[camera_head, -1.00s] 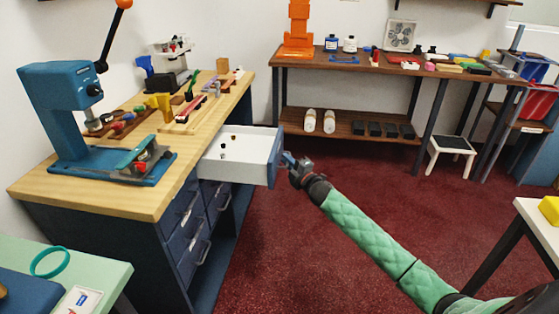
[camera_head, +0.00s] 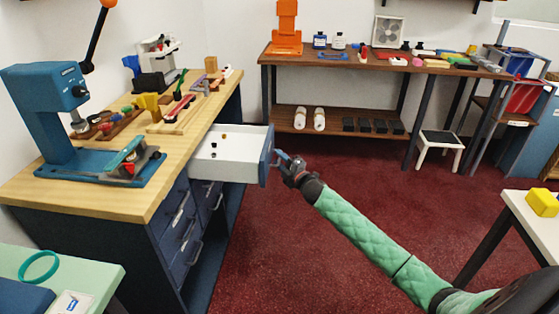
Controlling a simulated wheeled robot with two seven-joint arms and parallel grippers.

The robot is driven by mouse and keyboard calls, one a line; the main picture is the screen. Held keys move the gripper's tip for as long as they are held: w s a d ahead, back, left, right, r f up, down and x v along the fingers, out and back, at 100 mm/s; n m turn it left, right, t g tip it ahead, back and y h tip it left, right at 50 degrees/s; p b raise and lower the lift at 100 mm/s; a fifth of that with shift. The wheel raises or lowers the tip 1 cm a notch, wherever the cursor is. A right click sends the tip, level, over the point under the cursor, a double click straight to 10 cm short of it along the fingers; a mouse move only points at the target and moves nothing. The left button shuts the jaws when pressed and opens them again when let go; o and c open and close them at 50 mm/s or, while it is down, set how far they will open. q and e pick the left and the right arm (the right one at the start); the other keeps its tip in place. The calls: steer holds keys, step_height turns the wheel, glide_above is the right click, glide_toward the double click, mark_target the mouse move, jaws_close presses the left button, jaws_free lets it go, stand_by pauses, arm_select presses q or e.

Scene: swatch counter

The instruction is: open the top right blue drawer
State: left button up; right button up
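The top right blue drawer (camera_head: 232,157) is pulled well out of the wooden-topped workbench (camera_head: 112,193). Its white inside shows, with a few small dark and brown items in it. Its blue front (camera_head: 267,157) faces right. My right gripper (camera_head: 282,160) is at the outer side of that front, by the handle. The fingers are small here and I cannot tell whether they are closed on the handle. My green-sleeved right arm reaches in from the lower right. My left gripper is not in view.
More closed blue drawers (camera_head: 183,230) with bar handles sit below. A blue press (camera_head: 48,110) stands on the bench. A shelf table (camera_head: 345,64) is at the back, with a white step stool (camera_head: 440,142) beside it. Red floor is clear around my arm. A white table (camera_head: 530,217) is at right.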

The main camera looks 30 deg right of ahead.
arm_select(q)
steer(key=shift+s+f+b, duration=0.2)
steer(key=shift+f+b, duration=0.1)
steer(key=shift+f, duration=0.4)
arm_select(e)
steer(key=r+v, duration=0.1)
steer(key=v, duration=0.6)
steer(key=shift+f, duration=0.55)
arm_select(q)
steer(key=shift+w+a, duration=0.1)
arm_select(e)
steer(key=shift+s, duration=0.15)
